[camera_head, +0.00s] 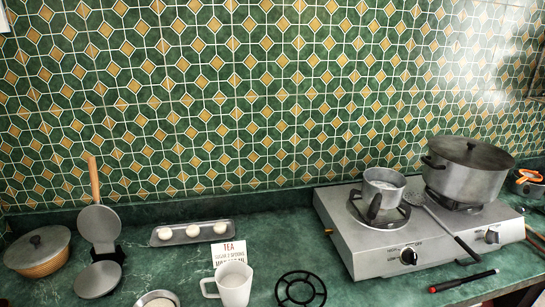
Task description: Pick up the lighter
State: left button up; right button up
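Neither of my grippers can be made out in the head view.
A small pot (383,190) and a large lidded pot (468,168) stand on the hotplate, with a skimmer (452,231) across its front, handle overhanging near the lighter. A white mug (234,286) and black burner ring (300,289) are left. Brownish long items lie at lower right.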

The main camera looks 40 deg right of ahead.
aim_at(435, 288)
jog(key=z, duration=2.4)
